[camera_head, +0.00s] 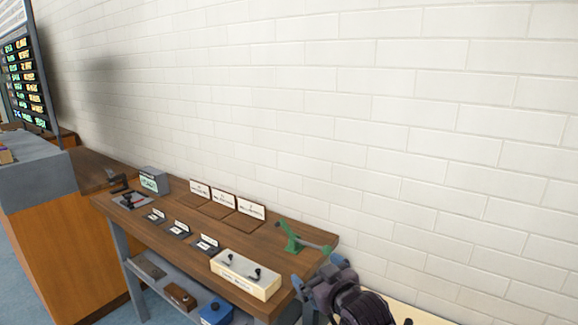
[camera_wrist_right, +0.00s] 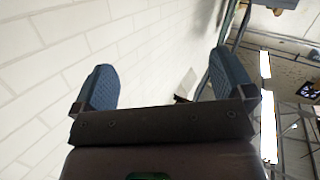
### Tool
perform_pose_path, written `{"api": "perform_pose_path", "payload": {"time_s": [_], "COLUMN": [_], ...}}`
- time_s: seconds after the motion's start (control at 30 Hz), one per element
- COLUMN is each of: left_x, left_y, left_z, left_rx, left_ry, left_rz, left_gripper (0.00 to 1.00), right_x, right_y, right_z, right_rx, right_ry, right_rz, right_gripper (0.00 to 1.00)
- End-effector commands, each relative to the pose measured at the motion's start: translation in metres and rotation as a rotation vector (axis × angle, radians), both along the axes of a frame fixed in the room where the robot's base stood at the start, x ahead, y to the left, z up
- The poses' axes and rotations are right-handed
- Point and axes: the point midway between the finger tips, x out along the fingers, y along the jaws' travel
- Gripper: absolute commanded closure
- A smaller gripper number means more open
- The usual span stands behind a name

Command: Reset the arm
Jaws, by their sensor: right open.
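My right gripper (camera_head: 317,272) is at the bottom of the head view, at the near right end of the wooden workbench. Its jaws are open. In the right wrist view the two blue fingers (camera_wrist_right: 163,82) stand wide apart, with nothing between them but the white wall behind. My right arm's dark links show below the gripper. My left gripper and left arm are not in view. A small green device with an arm-like bar (camera_head: 293,240) stands on the bench just beyond the right gripper, apart from it.
The workbench (camera_head: 185,219) holds a cream box with two dark hooks (camera_head: 245,275), several small black label stands (camera_head: 179,230), white cards (camera_head: 223,200) and a grey display box (camera_head: 154,181). A blue box (camera_head: 215,313) sits on the lower shelf. A brick wall (camera_head: 400,120) runs behind.

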Motion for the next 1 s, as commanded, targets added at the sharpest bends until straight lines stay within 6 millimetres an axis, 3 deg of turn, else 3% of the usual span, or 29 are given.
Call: {"api": "perform_pose_path", "payload": {"time_s": [0.57,1.0], "left_x": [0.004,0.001], "left_y": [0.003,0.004], "left_z": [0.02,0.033], "left_rx": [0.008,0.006], "left_ry": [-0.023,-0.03], "left_rz": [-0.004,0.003], "left_gripper": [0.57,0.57], "right_x": [-0.156,-0.313], "right_y": [-0.121,-0.194], "right_z": [-0.075,-0.159], "right_rx": [0.054,0.005], "right_ry": [0.048,0.318], "right_rz": [-0.246,-0.429], "right_gripper": [0.0,0.0]}}
